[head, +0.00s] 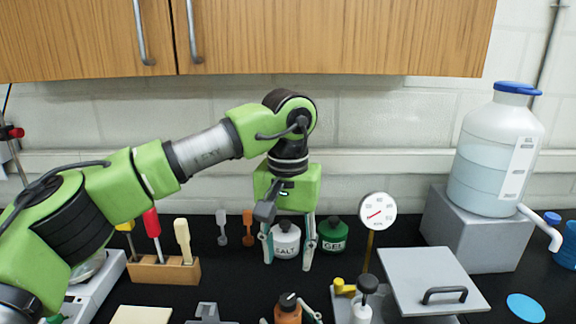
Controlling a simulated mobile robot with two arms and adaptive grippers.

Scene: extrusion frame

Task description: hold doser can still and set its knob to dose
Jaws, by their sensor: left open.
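The can that looks like the doser can is orange-brown (288,315), at the bottom edge of the head view and partly cut off. Its black knob (288,300) on top bears a small light mark; I cannot read the setting. My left gripper (289,252) is open, pointing down at the back of the bench, with its fingers on either side of a white jar marked SALT (286,241). Two pale finger-like parts flank the orange can, apparently the fingertips of my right gripper (283,304). Whether they press on the can cannot be told.
A green GEL jar (334,236) stands right of SALT. A dial gauge (377,211) on a stalk, a lidded grey box (418,272) and a big jug (492,160) on a grey block stand to the right. A wooden rack (165,272) with handled tools is at left.

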